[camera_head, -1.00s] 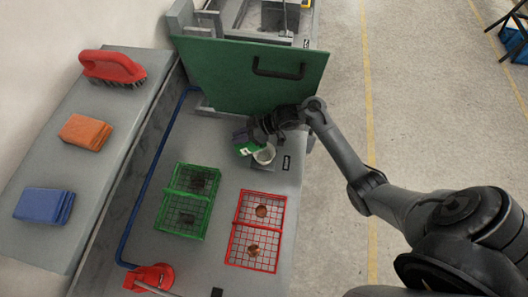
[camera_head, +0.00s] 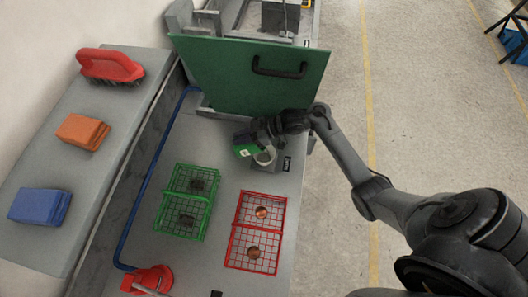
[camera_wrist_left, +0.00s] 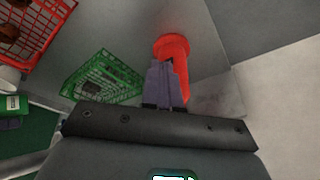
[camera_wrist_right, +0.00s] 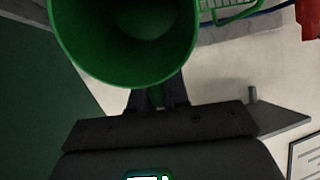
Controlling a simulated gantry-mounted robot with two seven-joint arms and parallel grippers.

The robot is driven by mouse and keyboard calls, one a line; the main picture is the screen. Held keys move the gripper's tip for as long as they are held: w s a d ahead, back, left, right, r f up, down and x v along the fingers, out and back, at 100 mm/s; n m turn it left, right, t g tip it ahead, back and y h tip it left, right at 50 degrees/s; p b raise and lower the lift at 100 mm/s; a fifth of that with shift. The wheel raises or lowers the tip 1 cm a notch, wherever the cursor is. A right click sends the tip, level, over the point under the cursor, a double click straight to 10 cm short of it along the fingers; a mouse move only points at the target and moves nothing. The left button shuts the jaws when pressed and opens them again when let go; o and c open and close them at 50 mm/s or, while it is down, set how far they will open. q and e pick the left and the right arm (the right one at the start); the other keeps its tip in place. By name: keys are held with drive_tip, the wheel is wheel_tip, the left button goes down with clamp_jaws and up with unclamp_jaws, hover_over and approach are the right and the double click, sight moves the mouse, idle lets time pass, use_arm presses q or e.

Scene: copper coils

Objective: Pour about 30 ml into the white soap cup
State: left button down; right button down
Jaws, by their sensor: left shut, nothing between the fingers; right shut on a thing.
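The white soap cup (camera_head: 263,158) stands on a small grey block with a dark display at the far right part of the bench. My right gripper (camera_head: 258,140) is shut on a green container (camera_head: 242,150), close beside the cup on its left. The container's wide open mouth shows in the right wrist view (camera_wrist_right: 125,40); I cannot tell its liquid level or any pouring stream. The fingers hide part of it. My left gripper (camera_wrist_left: 166,85) shows only in the left wrist view, shut and empty, with a red fixture (camera_wrist_left: 172,48) beyond its fingertips.
A green lid (camera_head: 240,80) with a black handle stands raised behind the cup. A green basket (camera_head: 187,202) and a red basket (camera_head: 256,233) with copper coils are in front. A red brush (camera_head: 110,66), orange block (camera_head: 83,131) and blue block (camera_head: 40,205) lie on the left ledge.

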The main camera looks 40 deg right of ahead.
drive_tip(key=shift+a, duration=0.25)
drive_tip(key=shift+w+a+f+t+y+b, duration=0.15)
drive_tip(key=shift+w+a+t+y+b, duration=0.15)
drive_tip(key=shift+t+y+b, duration=0.25)
idle(0.5)
drive_tip(key=shift+w, duration=0.15)
idle(0.3)
idle(0.3)
drive_tip(key=shift+a+r, duration=0.1)
drive_tip(key=shift+r, duration=0.15)
drive_tip(key=shift+w+a+r+g+h+p, duration=0.55)
drive_tip(key=shift+g+h+p, duration=0.3)
drive_tip(key=shift+p, duration=0.4)
drive_tip(key=shift+w+a+f+g+h+p, duration=0.25)
drive_tip(key=shift+f+g+h+p, duration=0.25)
drive_tip(key=shift+h+p, duration=0.55)
drive_tip(key=shift+w+a+f+g+h+p, duration=0.2)
drive_tip(key=shift+g+h+p, duration=0.5)
drive_tip(key=shift+p, duration=0.65)
